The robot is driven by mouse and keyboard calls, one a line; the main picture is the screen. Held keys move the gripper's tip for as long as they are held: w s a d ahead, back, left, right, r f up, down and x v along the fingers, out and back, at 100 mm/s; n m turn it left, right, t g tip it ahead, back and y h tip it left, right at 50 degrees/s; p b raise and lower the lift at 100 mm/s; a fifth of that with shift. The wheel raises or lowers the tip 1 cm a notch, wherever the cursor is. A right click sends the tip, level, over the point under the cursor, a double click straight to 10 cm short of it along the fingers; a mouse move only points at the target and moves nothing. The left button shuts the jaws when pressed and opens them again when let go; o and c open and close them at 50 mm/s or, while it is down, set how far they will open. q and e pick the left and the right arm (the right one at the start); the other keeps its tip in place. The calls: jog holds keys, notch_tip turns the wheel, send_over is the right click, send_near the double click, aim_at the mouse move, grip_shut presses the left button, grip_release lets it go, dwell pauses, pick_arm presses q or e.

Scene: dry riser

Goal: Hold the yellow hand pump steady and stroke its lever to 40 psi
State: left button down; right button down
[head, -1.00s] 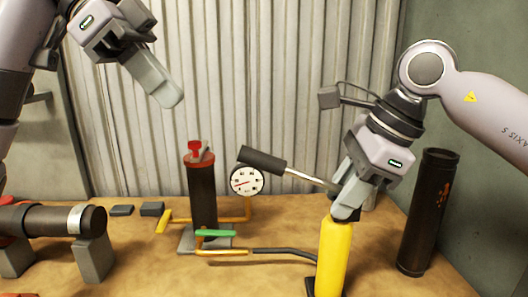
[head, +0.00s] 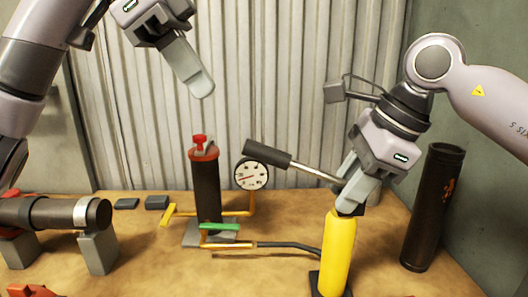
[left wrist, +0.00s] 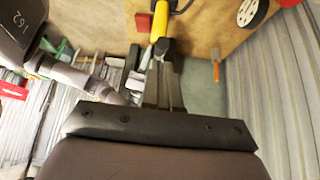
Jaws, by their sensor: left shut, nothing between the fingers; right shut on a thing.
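The yellow hand pump (head: 337,252) stands upright on the bench. Its lever (head: 268,153), a dark grip on a metal rod, angles up to the left from the pump's top. My right gripper (head: 347,202) is shut on the top of the pump and hides part of it. My left gripper (head: 203,87) is shut and empty, above and left of the lever grip and apart from it. The round white gauge (head: 252,175) has a red needle; its figures are too small to read. The pump also shows in the left wrist view (left wrist: 160,20).
A dark cylinder with a red top (head: 206,185) stands left of the gauge among yellow pipes, with a green handle (head: 219,227). A tall dark tube (head: 432,210) stands at right. A clamped dark pipe (head: 55,213) lies at left. A hose (head: 290,245) runs to the pump.

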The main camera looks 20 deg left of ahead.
aim_at(254, 155)
pick_arm(q)
jog(key=shift+y, duration=0.7)
jog(key=d, duration=0.2)
jog(key=w+d, duration=0.1)
jog(key=d, duration=0.1)
jog(key=shift+w+r, duration=0.1)
jog(key=shift+w, duration=0.1)
jog(key=shift+x, duration=3.55)
jog(key=shift+s, duration=0.15)
jog(key=shift+f, duration=2.2)
jog(key=shift+a, duration=0.1)
